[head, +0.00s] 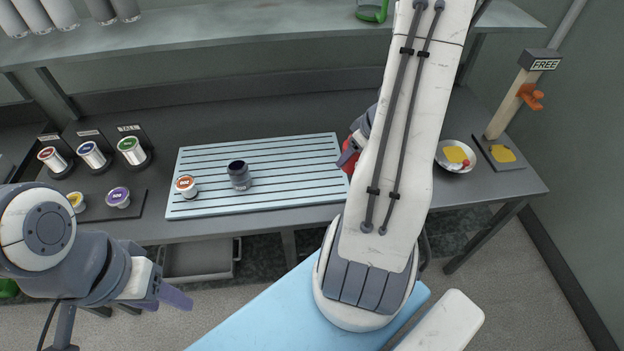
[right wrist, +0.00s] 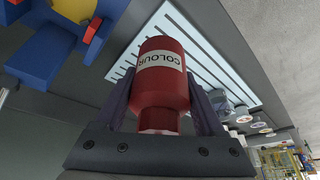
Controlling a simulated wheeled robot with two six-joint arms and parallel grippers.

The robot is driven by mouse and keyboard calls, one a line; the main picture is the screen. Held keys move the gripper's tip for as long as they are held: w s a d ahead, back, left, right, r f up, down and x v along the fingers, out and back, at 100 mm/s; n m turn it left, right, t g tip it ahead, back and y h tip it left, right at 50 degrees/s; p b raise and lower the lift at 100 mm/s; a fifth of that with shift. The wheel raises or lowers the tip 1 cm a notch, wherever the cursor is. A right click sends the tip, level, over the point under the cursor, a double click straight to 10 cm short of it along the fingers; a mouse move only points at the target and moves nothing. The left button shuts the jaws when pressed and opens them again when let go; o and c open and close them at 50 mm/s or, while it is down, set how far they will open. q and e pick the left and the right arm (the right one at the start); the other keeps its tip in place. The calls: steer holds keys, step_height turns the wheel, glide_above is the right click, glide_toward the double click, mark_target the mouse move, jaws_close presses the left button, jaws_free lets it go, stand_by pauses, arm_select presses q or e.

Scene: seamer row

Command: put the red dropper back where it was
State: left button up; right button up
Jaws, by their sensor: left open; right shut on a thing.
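The red dropper (right wrist: 160,75), with a white band reading COLOUR, is held between the two fingers of my right gripper (right wrist: 160,103) in the right wrist view. In the head view only a red sliver of it (head: 348,156) shows at the right end of the slatted tray, beside my right arm, which hides most of it and of the gripper. Whether it touches anything below is hidden. My left gripper (head: 167,296) is open and empty, low at the left, in front of the bench.
The slatted tray (head: 290,150) carries a dark jar (head: 239,175) and a red-topped can (head: 186,187). Several coloured cans stand at the left. A bowl (head: 442,163) and an orange-clamped post (head: 506,98) marked FREE stand at the right. A shelf (head: 250,30) overhangs the bench.

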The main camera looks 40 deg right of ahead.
steer(key=shift+w+f+b, duration=0.25)
steer(key=shift+f+b, duration=0.05)
steer(key=shift+f, duration=0.05)
steer(key=w+a+f+b, duration=0.1)
steer(key=w+f, duration=0.1)
steer(key=w, duration=0.1)
steer(key=w+a+f+b, duration=0.2)
steer(key=w, duration=0.1)
steer(key=w+a+f+b, duration=0.1)
steer(key=w+f, duration=0.1)
steer(key=w, duration=0.1)
steer(key=shift+w+a+f, duration=0.2)
steer(key=shift+w+a, duration=0.1)
steer(key=shift+a, duration=0.1)
step_height(320, 180, down, 4)
steer(key=b, duration=0.3)
steer(key=shift+r+b, duration=0.1)
steer(key=shift+b, duration=0.3)
steer(key=shift+f, duration=0.2)
steer(key=o, duration=1.5)
steer(key=shift+r, duration=0.1)
